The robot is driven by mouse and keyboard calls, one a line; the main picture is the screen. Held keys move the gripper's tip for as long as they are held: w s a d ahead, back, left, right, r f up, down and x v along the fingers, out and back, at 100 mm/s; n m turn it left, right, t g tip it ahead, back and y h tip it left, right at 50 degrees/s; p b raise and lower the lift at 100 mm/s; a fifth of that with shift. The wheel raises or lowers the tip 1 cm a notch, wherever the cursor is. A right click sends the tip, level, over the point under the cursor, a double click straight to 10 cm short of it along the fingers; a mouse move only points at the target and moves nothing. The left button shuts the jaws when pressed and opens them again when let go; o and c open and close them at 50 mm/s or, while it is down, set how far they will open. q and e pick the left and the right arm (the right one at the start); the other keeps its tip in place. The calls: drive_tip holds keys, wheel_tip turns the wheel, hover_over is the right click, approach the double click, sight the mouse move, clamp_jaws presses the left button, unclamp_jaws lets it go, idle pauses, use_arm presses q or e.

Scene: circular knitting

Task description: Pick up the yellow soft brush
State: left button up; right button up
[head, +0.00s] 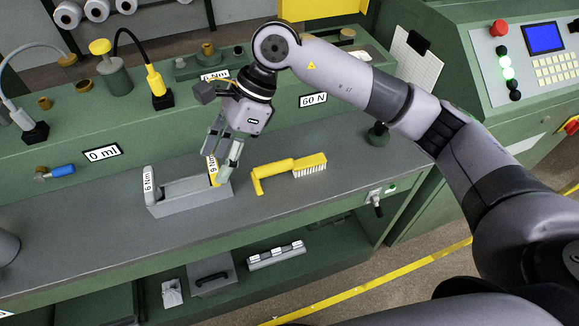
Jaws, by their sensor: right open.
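The yellow soft brush (289,170) lies on the grey bench top, with white bristles at its right end and a hooked handle end at its left. My right gripper (223,162) is open and points down, to the left of the brush and apart from it. Its fingers are above the right end of a grey tray, close to a yellow item labelled "6 Nm". My left gripper is not in view.
The grey open tray (190,204) stands left of the brush and holds "6 Nm" labelled items at its ends. A raised green ledge with gauges and fittings runs behind. A control panel (525,60) is at the right. Bench space right of the brush is clear.

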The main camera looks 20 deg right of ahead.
drive_tip(key=w+d+r+t+h, duration=0.1)
drive_tip(key=w+d+h, duration=0.2)
drive_tip(key=d, duration=0.4)
drive_tip(key=w+d+t+h, duration=0.1)
drive_tip(key=w+d+h, duration=0.15)
drive_tip(key=d, duration=0.35)
drive_tip(key=h+p, duration=0.1)
drive_tip(key=p, duration=0.2)
approach(286, 161)
drive_tip(key=f, duration=0.6)
drive_tip(key=shift+a+f, duration=0.25)
drive_tip(key=shift+f, duration=0.1)
wheel_tip(286, 161, down, 5)
drive_tip(key=shift+w+d+r+p, duration=0.1)
drive_tip(key=shift+d+p, duration=0.05)
drive_tip(key=shift+p, duration=0.55)
drive_tip(key=shift+f, duration=0.3)
drive_tip(key=shift+c, duration=0.2)
clamp_jaws()
